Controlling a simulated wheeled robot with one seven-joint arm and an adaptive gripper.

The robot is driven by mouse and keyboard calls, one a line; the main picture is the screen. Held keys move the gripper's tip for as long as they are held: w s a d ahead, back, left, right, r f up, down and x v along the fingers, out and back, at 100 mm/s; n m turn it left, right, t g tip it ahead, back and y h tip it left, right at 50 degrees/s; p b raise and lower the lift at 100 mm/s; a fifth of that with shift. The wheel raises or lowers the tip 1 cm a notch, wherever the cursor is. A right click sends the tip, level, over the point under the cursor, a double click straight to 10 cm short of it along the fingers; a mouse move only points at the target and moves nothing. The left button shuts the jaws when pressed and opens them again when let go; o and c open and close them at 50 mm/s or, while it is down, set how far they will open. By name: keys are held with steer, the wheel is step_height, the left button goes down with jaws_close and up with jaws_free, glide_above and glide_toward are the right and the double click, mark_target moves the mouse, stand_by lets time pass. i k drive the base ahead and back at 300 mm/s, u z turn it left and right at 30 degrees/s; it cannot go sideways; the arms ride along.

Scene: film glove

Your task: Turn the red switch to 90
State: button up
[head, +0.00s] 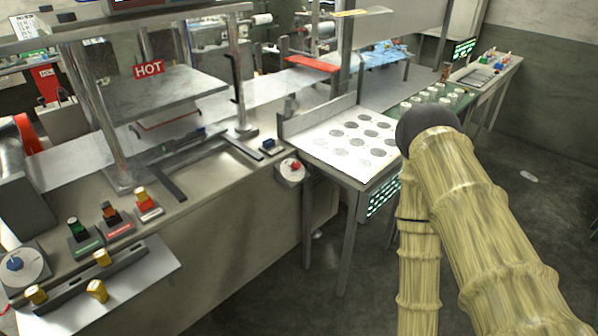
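A small red knob (295,166) sits on a pale round dial (289,174) at the front edge of the grey machine bench, near the middle of the view. I take this to be the red switch; its angle and any marks are too small to read. A red and yellow switch (144,199) also stands farther left, beside a red and black one (111,213) and a green one (77,231). My bamboo-textured arm rises at the right to a dark joint and goes down again behind. My gripper is out of view, and nothing of mine touches the red knob.
A white tray with round holes (320,150) stands on a metal table right of the knob. A blue knob on a dial (17,265) is at far left. A press plate with a HOT sign (149,69) stands behind. Open floor (240,310) lies before the bench.

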mark_target(297, 166)
steer(key=z, duration=1.45)
steer(key=i, duration=0.7)
steer(key=u, duration=2.25)
